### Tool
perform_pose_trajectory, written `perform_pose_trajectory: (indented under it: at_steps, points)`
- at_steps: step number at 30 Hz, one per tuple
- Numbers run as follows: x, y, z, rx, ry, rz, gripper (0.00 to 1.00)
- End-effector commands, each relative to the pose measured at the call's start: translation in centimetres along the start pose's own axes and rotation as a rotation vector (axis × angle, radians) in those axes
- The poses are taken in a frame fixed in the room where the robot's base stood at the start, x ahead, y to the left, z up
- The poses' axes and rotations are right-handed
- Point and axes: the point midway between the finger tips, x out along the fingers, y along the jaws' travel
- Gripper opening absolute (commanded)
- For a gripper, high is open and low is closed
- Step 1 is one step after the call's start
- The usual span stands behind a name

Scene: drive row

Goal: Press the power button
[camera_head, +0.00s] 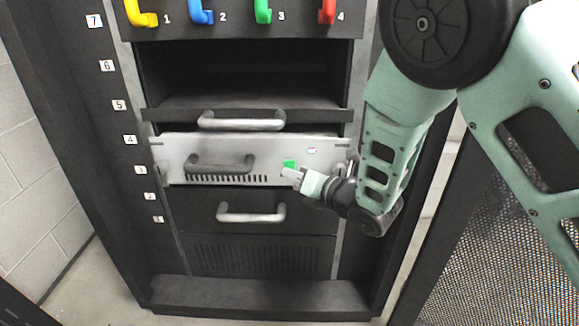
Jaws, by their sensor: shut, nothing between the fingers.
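The power button is probably the small green square (289,164) on the right part of a light grey drive unit (175,152) in the rack. My gripper (291,173) is shut and empty. Its tip is in front of the unit's face, just below the green square, and seems to cover its lower edge. I cannot tell whether the tip touches the square. A small pale label (312,150) sits to the upper right of the square.
The unit has a dark handle (220,163). Silver handles stick out above (242,121) and below (251,215) it. Coloured hooks line the top, including a red one (327,12). A mesh panel (500,265) stands at the right. Floor shows at the lower left.

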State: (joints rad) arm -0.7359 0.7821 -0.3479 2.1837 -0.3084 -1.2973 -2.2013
Motion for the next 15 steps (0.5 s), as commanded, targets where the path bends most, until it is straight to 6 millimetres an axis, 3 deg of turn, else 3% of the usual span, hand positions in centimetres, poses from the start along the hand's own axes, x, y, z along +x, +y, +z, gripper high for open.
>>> perform_pose_trajectory:
  at_steps: [15]
  points:
    - [0.43, -0.32, 0.29, 0.000, 0.000, 0.000, 0.00]
